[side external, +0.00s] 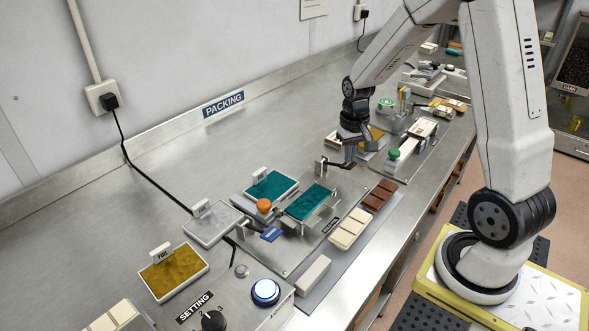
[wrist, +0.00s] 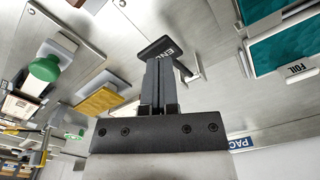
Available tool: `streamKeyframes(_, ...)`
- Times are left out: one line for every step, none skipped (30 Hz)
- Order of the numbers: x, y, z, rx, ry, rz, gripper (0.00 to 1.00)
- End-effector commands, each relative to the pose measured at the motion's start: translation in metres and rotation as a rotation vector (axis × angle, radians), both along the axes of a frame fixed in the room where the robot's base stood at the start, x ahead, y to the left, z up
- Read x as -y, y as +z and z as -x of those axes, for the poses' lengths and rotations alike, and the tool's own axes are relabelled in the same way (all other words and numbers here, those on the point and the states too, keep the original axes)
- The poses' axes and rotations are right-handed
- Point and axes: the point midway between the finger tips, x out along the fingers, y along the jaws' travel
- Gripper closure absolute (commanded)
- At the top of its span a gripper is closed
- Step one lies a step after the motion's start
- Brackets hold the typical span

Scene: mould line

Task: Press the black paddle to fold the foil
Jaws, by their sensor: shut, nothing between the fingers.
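My gripper (wrist: 158,68) is shut and empty. In the wrist view its fingertips overlap the black paddle (wrist: 166,46), which has white lettering starting "EN"; I cannot tell whether they touch. In the side view my gripper (side external: 352,146) is low over the bench, close to the dark paddle (side external: 337,164) beside a small pale post. A teal foil sheet (side external: 307,203) lies on a metal fixture to the lower left of the paddle.
Brown (side external: 380,195) and cream (side external: 351,229) bars lie along the front strip. A green knob (side external: 394,153) stands right of my gripper.

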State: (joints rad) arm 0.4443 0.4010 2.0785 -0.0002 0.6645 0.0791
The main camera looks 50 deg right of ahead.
Motion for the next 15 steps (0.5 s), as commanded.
streamKeyframes(0.0,0.003,0.0,0.002,0.0,0.001,1.0)
streamKeyframes(0.0,0.004,-0.001,0.002,0.0,0.001,1.0)
streamKeyframes(0.0,0.006,-0.001,0.003,0.0,0.001,1.0)
streamKeyframes(0.0,0.007,-0.001,0.003,0.0,0.001,1.0)
streamKeyframes(0.0,0.008,-0.001,0.003,0.0,0.001,1.0)
streamKeyframes(0.0,0.01,-0.001,0.003,0.0,0.001,1.0)
streamKeyframes(0.0,0.011,-0.001,0.003,0.0,0.001,1.0)
streamKeyframes(0.0,0.012,-0.001,0.003,0.0,0.001,1.0)
streamKeyframes(0.0,0.014,-0.001,0.003,0.0,0.001,1.0)
streamKeyframes(0.0,0.016,-0.001,0.003,0.0,0.001,1.0)
streamKeyframes(0.0,0.017,-0.001,0.003,0.0,0.001,1.0)
streamKeyframes(0.0,0.019,-0.001,0.003,0.0,0.002,1.0)
streamKeyframes(0.0,0.02,-0.001,0.003,0.0,0.002,1.0)
streamKeyframes(0.0,0.021,-0.001,0.003,0.0,0.002,1.0)
streamKeyframes(0.0,0.023,-0.001,0.003,0.0,0.002,1.0)
